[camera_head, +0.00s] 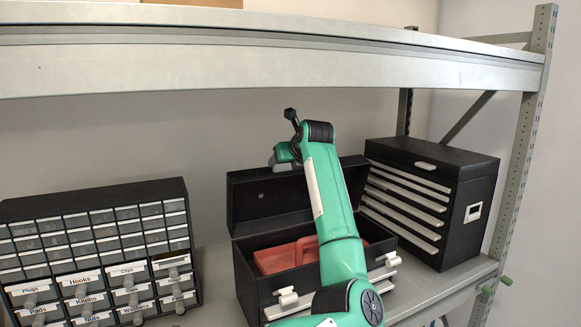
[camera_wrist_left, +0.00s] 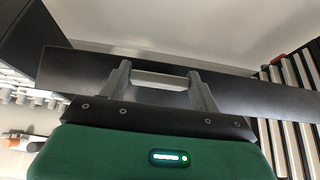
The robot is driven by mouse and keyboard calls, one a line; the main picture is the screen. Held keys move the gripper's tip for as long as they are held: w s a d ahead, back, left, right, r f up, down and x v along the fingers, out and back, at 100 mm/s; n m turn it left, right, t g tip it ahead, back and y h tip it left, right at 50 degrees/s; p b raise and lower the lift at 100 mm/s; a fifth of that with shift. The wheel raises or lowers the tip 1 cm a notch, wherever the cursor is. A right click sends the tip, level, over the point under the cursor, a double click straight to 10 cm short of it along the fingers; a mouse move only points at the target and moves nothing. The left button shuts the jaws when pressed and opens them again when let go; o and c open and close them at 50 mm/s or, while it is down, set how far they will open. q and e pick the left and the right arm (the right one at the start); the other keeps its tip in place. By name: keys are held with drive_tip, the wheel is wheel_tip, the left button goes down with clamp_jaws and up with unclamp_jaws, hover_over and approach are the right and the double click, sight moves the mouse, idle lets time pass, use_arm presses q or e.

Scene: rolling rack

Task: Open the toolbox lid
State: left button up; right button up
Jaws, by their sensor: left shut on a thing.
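The black toolbox (camera_head: 254,284) stands on the shelf, with its lid (camera_head: 255,200) raised and standing up at the back. A red tray (camera_head: 272,262) shows inside. Pale latches (camera_head: 287,298) are on the front. My left gripper (camera_head: 284,160) is at the lid's top edge, partly hidden by its own green arm, which crosses in front of the toolbox. In the left wrist view the gripper (camera_wrist_left: 160,76) is shut on the lid (camera_wrist_left: 82,72), with a pale bar, apparently its handle, between the grey fingers. My right gripper is not in view.
A small-parts drawer cabinet (camera_head: 95,204) with labelled drawers stands left of the toolbox. A black chest with pale drawers (camera_head: 432,158) stands close on the right. A metal shelf beam (camera_head: 270,68) runs above. A rack post (camera_head: 523,130) stands at the right.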

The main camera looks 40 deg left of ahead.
use_arm(q)
drive_tip(key=shift+w+a+r, duration=0.2)
drive_tip(key=shift+a, duration=0.25)
drive_tip(key=shift+w+a+r, duration=0.15)
drive_tip(key=shift+a+r, duration=0.05)
drive_tip(key=shift+a, duration=0.2)
drive_tip(key=o, duration=1.4)
drive_tip(key=shift+d, duration=0.1)
drive_tip(key=shift+f, duration=0.15)
drive_tip(key=shift+d+b, duration=0.25)
drive_tip(key=shift+b, duration=0.05)
drive_tip(key=b+v, duration=0.5)
drive_tip(key=v, duration=0.6)
drive_tip(key=shift+s+d+r, duration=0.15)
drive_tip(key=shift+s+r, duration=0.15)
drive_tip(key=shift+r, duration=0.05)
